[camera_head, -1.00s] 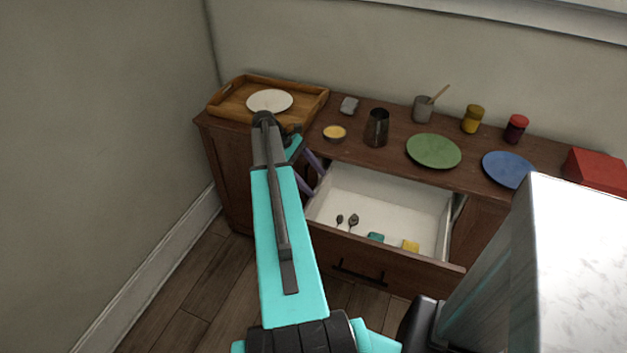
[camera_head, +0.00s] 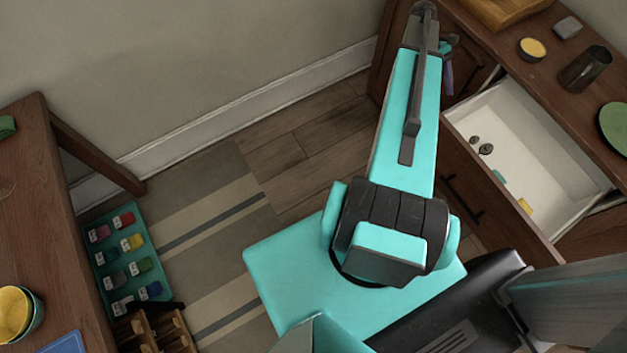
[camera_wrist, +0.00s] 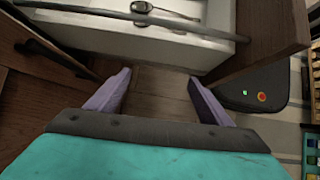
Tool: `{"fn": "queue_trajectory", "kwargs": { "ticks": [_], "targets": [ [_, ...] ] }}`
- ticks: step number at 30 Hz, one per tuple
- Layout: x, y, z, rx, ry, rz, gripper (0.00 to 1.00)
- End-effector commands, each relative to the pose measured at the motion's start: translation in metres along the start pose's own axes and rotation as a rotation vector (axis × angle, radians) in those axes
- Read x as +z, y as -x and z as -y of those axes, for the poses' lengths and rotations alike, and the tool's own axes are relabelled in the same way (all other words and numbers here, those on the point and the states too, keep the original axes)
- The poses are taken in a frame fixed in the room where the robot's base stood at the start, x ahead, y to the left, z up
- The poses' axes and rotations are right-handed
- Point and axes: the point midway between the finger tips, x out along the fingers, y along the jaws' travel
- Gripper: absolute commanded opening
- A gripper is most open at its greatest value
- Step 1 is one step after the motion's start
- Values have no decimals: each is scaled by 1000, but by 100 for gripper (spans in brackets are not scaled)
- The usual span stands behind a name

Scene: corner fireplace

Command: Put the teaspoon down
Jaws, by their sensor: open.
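Two dark spoons, a smaller one (camera_head: 475,139) and a larger one (camera_head: 486,149), lie in the open white drawer (camera_head: 540,165); I cannot tell which is the teaspoon. In the wrist view one spoon (camera_wrist: 141,7) lies on the white drawer floor at the top. My gripper (camera_wrist: 158,92) has its two purple fingers spread, with nothing between them, beside the drawer. In the head view my gripper (camera_head: 447,72) is mostly hidden by my arm at the cabinet's left end.
The drawer also holds a teal item (camera_head: 499,176) and a yellow item (camera_head: 525,206). A dark mug (camera_head: 585,68), yellow-topped dish (camera_head: 532,48) and green plate (camera_head: 616,127) stand on the cabinet. A teal crate (camera_head: 127,262) sits beside the left table (camera_head: 30,190).

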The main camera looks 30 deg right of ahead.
Motion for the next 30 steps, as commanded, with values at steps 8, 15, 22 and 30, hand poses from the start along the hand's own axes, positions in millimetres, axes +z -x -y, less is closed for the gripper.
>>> {"fn": "queue_trajectory", "kwargs": {
  "ticks": [8,15,22,30],
  "targets": [
    [-86,-27,108,21,28,-65,74],
    [-134,-55,204,15,32,-114,74],
    [-158,-88,295,-4,25,-145,74],
    [-160,-133,395,-37,0,-162,74]
  ]
}}
